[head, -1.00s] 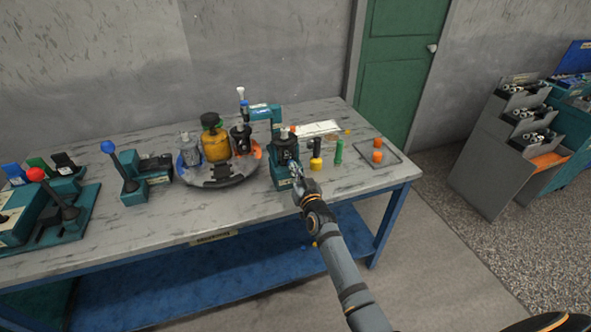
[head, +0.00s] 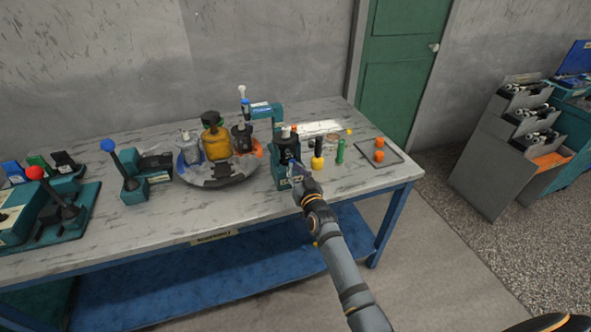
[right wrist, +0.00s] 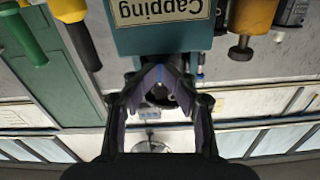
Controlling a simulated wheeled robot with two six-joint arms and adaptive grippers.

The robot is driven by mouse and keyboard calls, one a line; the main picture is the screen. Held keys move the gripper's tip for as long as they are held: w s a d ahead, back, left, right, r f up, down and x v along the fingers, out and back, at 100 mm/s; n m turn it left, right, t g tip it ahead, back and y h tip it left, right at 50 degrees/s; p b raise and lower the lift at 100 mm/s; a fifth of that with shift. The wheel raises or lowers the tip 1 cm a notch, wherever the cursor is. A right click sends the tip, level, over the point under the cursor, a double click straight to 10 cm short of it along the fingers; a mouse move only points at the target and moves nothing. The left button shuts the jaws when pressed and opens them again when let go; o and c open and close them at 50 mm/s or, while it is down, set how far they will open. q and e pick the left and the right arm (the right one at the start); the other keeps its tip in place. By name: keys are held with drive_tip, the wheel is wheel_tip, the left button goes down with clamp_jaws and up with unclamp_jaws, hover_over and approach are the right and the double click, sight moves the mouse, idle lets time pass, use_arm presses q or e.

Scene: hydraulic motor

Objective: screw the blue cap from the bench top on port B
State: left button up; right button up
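A dark motor (head: 287,150) sits upright on the teal capping station (head: 285,183) near the bench's front right. In the right wrist view the station's front shows a "Capping" label (right wrist: 165,9). My right gripper (head: 293,168) is close in front of the station; in the right wrist view its fingers (right wrist: 163,72) converge just below the label. Something small and bluish shows at the fingertips, but I cannot tell a blue cap from the finger pads. Port B's marking is not legible. My left gripper is not in view.
A round tray (head: 222,179) with a yellow-brown container (head: 215,142) stands left of the station. A black-and-yellow tool (head: 317,156), a green tool (head: 340,152) and a tray (head: 393,157) with orange caps (head: 379,155) are to the right. The front bench edge is clear.

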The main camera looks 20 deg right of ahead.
drive_tip(key=n+b, duration=0.1)
drive_tip(key=n, duration=0.1)
drive_tip(key=n+b, duration=0.3)
drive_tip(key=n, duration=0.2)
drive_tip(key=shift+d+f+b, duration=0.1)
drive_tip(key=shift+f+b, duration=0.2)
drive_tip(key=shift+b, duration=0.05)
drive_tip(key=n, duration=0.2)
drive_tip(key=shift+r+n, duration=0.35)
drive_tip(key=shift+n, duration=0.05)
drive_tip(key=shift+r, duration=0.15)
drive_tip(key=shift+c, duration=0.4)
drive_tip(key=shift+c, duration=1.4)
drive_tip(key=shift+s+r, duration=0.15)
drive_tip(key=shift+r, duration=0.05)
clamp_jaws()
